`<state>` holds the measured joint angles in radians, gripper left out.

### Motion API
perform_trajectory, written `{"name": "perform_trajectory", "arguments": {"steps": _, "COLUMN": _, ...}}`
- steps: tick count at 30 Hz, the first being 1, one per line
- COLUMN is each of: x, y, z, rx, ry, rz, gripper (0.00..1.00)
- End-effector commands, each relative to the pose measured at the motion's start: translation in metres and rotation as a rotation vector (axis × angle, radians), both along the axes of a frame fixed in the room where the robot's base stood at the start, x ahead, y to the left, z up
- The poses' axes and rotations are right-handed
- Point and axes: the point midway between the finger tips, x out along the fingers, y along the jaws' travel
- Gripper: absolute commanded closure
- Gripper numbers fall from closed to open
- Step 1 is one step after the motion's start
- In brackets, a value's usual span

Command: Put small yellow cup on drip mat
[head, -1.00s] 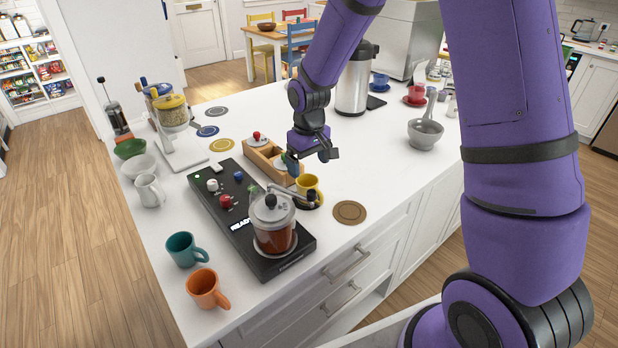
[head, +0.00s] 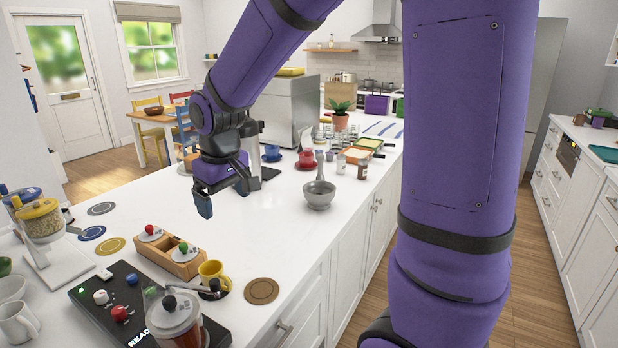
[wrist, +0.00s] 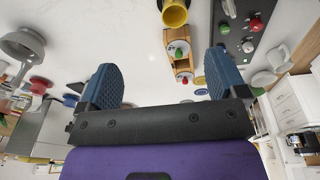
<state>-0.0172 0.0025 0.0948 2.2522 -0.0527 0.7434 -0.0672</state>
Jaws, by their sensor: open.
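The small yellow cup (head: 211,271) stands upright on the white counter, between a wooden box and a round brown mat (head: 262,291). The crank of a glass jar partly covers its lower part, so I cannot tell what is directly beneath it. The brown mat lies flat and bare to the right of the cup. My gripper (head: 226,196) is open and empty, above the counter behind the cup and mat. In the wrist view my gripper (wrist: 163,82) shows both blue fingers wide apart, with the cup (wrist: 174,14) beyond them at the top edge.
The wooden box (head: 168,253) holds lidded pots next to the cup. The black machine (head: 110,295) and lidded glass jar (head: 176,322) stand at the front left. Grey, blue and yellow round mats (head: 110,246) lie farther left. A grey mortar (head: 319,194) stands right; the counter between is clear.

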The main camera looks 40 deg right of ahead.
Motion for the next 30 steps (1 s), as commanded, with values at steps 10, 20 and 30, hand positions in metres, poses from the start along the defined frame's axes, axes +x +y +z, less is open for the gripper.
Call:
{"name": "perform_trajectory", "arguments": {"steps": 10, "x": -0.09, "y": -0.021, "z": 0.073, "rx": 0.018, "ry": -0.144, "rz": -0.093, "gripper": 0.09}}
{"name": "perform_trajectory", "arguments": {"steps": 20, "x": -0.176, "y": -0.035, "z": 0.102, "rx": 0.061, "ry": -0.265, "rz": -0.171, "gripper": 0.09}}
{"name": "perform_trajectory", "arguments": {"steps": 30, "x": -0.214, "y": -0.039, "z": 0.104, "rx": 0.086, "ry": -0.315, "rz": -0.204, "gripper": 0.09}}
